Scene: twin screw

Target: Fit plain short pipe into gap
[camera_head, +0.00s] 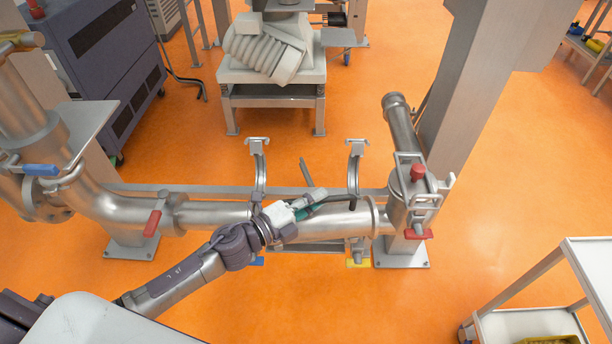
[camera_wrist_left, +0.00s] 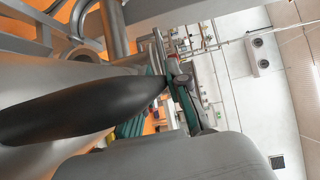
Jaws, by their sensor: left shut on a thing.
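The plain short pipe (camera_head: 335,228), a shiny metal cylinder, lies level in line between the left pipe run (camera_head: 215,215) and the right pipe end with the red-handled valve (camera_head: 411,205). Whether its ends are fully seated I cannot tell. In the left wrist view a dark tapered bar (camera_wrist_left: 85,107) reaches to the green-padded fingertips (camera_wrist_left: 172,86). My gripper and arm hide the pipe's left end. My right gripper is not in view.
Two raised open clamps, left (camera_head: 259,166) and right (camera_head: 355,167), stand behind the pipe. A red lever (camera_head: 153,222) hangs on the left run. A grey column (camera_head: 480,90) rises behind right. A white cart (camera_head: 525,325) stands front right.

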